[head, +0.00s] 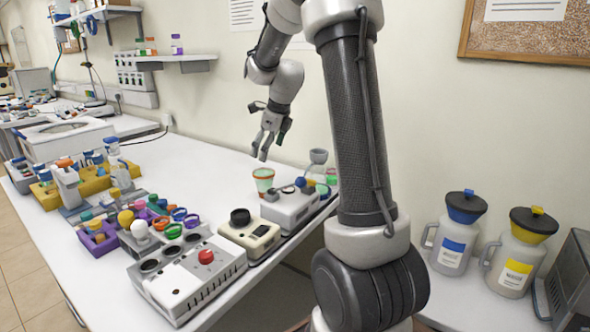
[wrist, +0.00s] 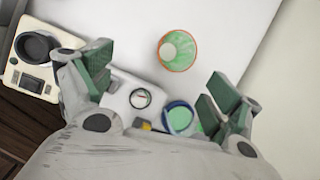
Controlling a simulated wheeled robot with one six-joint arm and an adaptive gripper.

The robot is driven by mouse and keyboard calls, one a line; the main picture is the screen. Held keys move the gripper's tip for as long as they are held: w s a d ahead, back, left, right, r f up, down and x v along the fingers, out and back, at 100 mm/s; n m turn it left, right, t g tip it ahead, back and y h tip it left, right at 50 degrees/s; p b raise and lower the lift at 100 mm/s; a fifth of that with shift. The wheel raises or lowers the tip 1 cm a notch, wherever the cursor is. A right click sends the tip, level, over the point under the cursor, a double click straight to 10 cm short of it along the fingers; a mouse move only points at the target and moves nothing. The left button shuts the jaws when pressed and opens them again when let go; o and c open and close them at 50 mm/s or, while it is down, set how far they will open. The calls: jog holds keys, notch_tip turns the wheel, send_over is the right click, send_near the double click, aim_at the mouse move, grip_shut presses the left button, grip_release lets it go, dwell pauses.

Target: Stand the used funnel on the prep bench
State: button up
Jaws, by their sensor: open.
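My gripper (head: 264,148) is open and empty, pointing down above the white bench (head: 215,165). In the wrist view its green-padded fingers (wrist: 160,80) are spread wide. A tapered, funnel- or cup-shaped piece (head: 263,181) with an orange rim and green sides stands on the bench below the gripper, wide end up in the head view. The wrist view shows it from above (wrist: 178,51), beyond the fingertips and apart from them. I cannot tell whether it is the used funnel. A clear, funnel-like vessel (head: 318,160) stands to its right, partly behind my arm.
A grey instrument (head: 290,209) and a cream device with a black knob (head: 249,236) line the front edge. A white unit with a red button (head: 188,275) and coloured racks fill the left. Bare bench lies behind. Two jugs with blue (head: 464,206) and yellow funnels (head: 531,223) stand right.

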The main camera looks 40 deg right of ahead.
jog(key=s+a+r+n, duration=0.4)
jog(key=s+r+n, duration=0.2)
jog(key=s+n, duration=0.35)
jog(key=s+a+n, duration=0.2)
jog(key=s+n, duration=0.8)
jog(key=s, duration=0.2)
jog(key=s+a+n, duration=0.2)
jog(key=s+n, duration=0.8)
jog(key=s, duration=0.2)
jog(key=shift+f+h, duration=0.25)
jog(key=shift+h, duration=0.15)
jog(key=shift+w+a, duration=0.1)
jog(key=shift+a, duration=0.05)
